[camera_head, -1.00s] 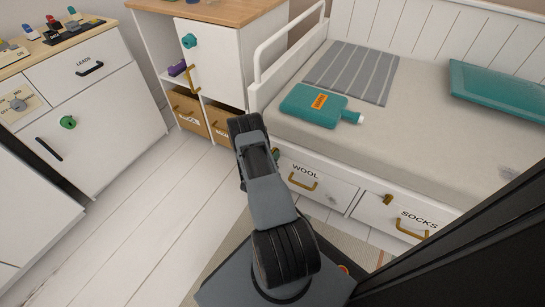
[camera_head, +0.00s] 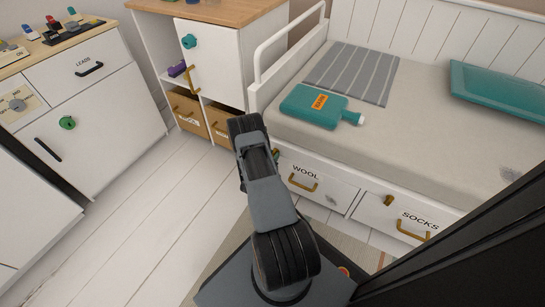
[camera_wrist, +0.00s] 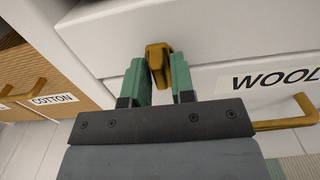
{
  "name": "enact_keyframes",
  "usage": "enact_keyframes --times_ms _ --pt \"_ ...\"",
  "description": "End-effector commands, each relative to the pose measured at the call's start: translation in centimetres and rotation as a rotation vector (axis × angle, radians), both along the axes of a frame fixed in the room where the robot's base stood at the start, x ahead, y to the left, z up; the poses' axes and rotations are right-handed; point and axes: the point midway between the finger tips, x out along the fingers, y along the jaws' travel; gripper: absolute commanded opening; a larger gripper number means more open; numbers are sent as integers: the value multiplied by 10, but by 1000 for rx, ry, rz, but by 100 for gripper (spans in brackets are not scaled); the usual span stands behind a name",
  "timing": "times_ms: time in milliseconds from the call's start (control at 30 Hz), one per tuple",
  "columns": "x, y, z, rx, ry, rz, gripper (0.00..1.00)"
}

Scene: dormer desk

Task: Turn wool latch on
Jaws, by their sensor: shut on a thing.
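The wool drawer (camera_head: 320,188) is shut under the bed, with a black WOOL label and a brass pull handle (camera_head: 303,183). The wool latch (camera_wrist: 157,50) is a small brass tab at the drawer's upper left, left of the label in the wrist view. It stands roughly upright in that view. My gripper (camera_wrist: 160,66) has green fingers, one on each side of the latch, shut on it. In the head view my arm hides most of the latch and fingers.
The socks drawer (camera_head: 408,218) is to the right, with its own brass latch (camera_head: 388,200) and handle. A COTTON basket (camera_wrist: 40,88) sits left of the wool drawer in the wrist view. A teal bottle (camera_head: 315,106) lies on the bed above. White floor is clear at left.

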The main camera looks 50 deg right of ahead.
Motion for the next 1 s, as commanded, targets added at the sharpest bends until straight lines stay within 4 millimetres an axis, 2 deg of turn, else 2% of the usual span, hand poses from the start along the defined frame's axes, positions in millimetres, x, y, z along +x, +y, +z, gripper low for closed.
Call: enact_keyframes --times_ms 100,133,300,533,667,1000 --pt "0 -2 2 -4 -7 -7 0" --pt "0 -2 2 -4 -7 -7 24" --pt "0 -1 2 -3 -5 -3 38" --pt "1 2 1 -2 -1 2 38" --pt "-1 12 1 1 1 5 38" --pt "-17 76 3 -1 2 7 38"
